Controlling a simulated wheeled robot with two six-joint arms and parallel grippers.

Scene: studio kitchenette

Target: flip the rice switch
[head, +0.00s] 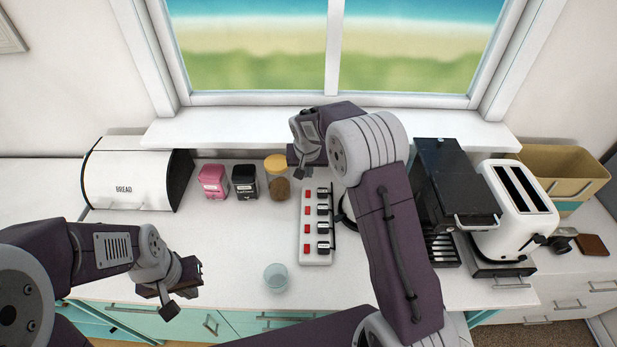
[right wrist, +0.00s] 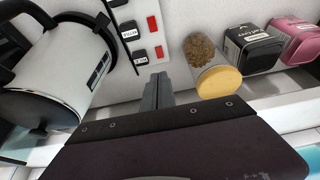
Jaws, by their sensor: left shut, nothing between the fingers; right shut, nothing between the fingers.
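A white power strip (head: 316,259) lies on the counter below the window. It has a column of several red switches (head: 307,229) beside a column of black labelled plugs (head: 323,228). My right gripper (head: 301,174) is shut and empty above the far end of the strip. In the right wrist view its fingertips (right wrist: 160,80) are close to the endmost red switch (right wrist: 158,52) and its plug (right wrist: 140,59); contact cannot be told. My left gripper (head: 168,307) is shut and empty over the counter's front edge.
A yellow-lidded jar (head: 277,182), a black canister (head: 245,182) and a pink canister (head: 213,181) stand left of the strip. A glass (head: 276,278) stands in front. A black appliance (head: 452,180) and white toaster (head: 515,210) are right. A white kettle (right wrist: 62,68) shows in the wrist view.

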